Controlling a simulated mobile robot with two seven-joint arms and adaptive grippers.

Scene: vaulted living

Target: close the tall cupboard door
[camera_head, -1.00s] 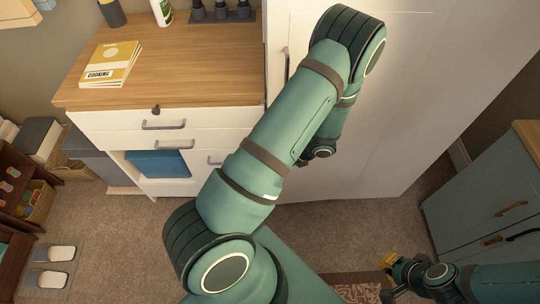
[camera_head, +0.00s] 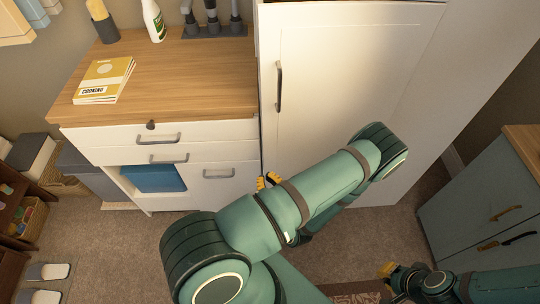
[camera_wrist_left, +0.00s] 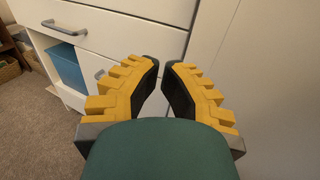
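The tall cupboard (camera_head: 425,110) is white and stands right of the drawer unit. Its door (camera_head: 330,75) is a white panel with a dark vertical handle (camera_head: 279,88) near its left edge. The door looks shut or nearly so; a thin dark line runs down its left edge, and I cannot tell whether it is flush. My left gripper (camera_head: 268,180) is low in front of the door's left edge, partly behind my arm. In the left wrist view its fingers (camera_wrist_left: 164,72) are slightly apart and empty, beside the door panel (camera_wrist_left: 255,60). My right gripper (camera_head: 387,271) is low at the right, its fingers unclear.
A white drawer unit (camera_head: 105,140) with a wooden top (camera_head: 190,75) adjoins the cupboard on the left. A grey-blue cabinet (camera_head: 485,200) is at the right. Carpet (camera_head: 110,245) lies open at the lower left.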

